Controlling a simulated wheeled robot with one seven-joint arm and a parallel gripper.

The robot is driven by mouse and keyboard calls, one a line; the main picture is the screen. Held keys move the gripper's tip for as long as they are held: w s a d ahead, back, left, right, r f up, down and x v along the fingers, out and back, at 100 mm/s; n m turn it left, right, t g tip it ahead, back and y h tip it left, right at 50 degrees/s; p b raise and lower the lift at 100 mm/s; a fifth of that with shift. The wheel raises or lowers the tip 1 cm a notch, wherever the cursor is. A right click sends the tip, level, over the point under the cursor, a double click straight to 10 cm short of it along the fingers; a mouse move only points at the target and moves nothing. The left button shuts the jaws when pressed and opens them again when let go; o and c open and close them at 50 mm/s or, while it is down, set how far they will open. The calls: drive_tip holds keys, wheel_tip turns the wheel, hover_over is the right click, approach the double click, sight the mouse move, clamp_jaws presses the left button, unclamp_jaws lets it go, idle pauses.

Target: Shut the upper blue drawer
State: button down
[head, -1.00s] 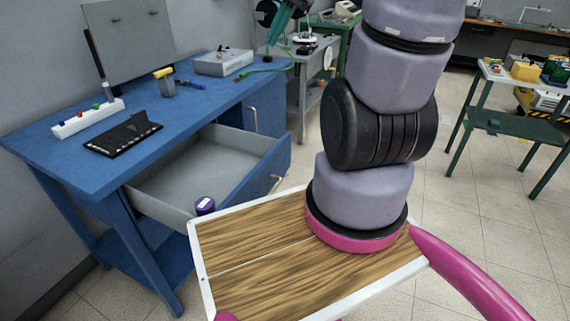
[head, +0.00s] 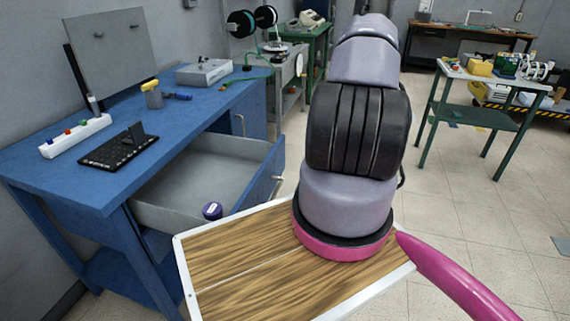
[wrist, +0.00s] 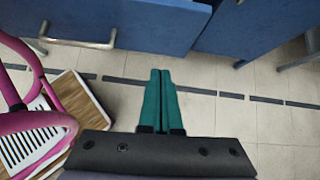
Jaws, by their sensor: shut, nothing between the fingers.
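The upper blue drawer (head: 264,181) of the blue workbench (head: 104,190) is pulled out, its grey inside showing. A small purple-lidded round item (head: 212,211) is in it near the front left corner. In the wrist view, a blue front (wrist: 130,22) with a metal bar handle (wrist: 75,43), seemingly the drawer's, spans the upper left. My gripper (wrist: 161,73) has teal fingers, shut together and empty. Its tips appear just below the blue front's lower edge in that view; I cannot tell whether they touch. The gripper is hidden in the head view.
A keyboard-like black device (head: 118,149), a white power strip (head: 76,135), a yellow-handled tool (head: 151,94) and a grey box (head: 205,72) sit on the bench. A green table (head: 477,112) stands at the right. The tiled floor (head: 450,215) between is clear.

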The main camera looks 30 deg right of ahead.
wheel_tip(320, 180, down, 2)
approach(280, 165)
wheel_tip(280, 165, down, 4)
drive_tip(key=shift+w+a+f+m, duration=0.15)
drive_tip(key=shift+w+a+m, duration=0.15)
drive_tip(key=shift+w+a, duration=1.1)
drive_tip(key=shift+a, duration=0.05)
drive_tip(key=w+a, duration=2.3)
drive_tip(key=w, duration=0.1)
drive_tip(key=shift+a, duration=0.3)
drive_tip(key=shift+w+a, duration=0.1)
drive_tip(key=shift+a, duration=0.1)
